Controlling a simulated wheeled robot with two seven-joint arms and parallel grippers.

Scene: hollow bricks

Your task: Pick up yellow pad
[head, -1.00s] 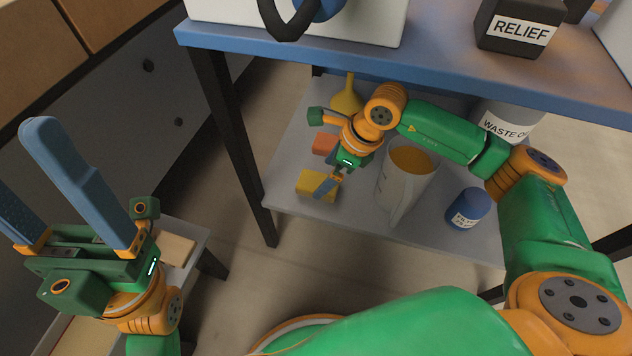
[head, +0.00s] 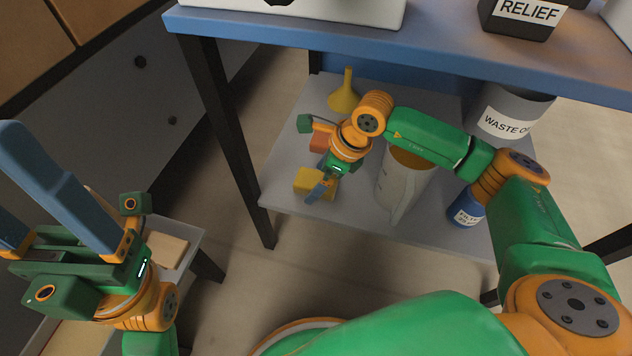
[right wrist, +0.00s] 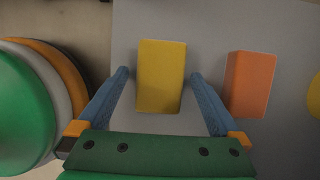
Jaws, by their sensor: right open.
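The yellow pad (head: 312,181) is a small block on the lower shelf, near its front left corner. In the right wrist view the yellow pad (right wrist: 161,77) shows ahead, with its near part between the blue fingers. My right gripper (right wrist: 166,75) is open, with a gap between each finger and the pad. In the head view my right gripper (head: 316,190) is at the pad and hides part of it. My left gripper (head: 50,195) is off at the left, away from the shelf, its blue fingers wide apart and empty.
An orange block (right wrist: 249,83) lies just right of the right finger in the wrist view. On the lower shelf (head: 285,160) stand a yellow funnel (head: 343,98), a pitcher (head: 400,190), a blue can (head: 467,210) and a grey waste container (head: 508,115). The blue upper shelf (head: 400,50) overhangs them.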

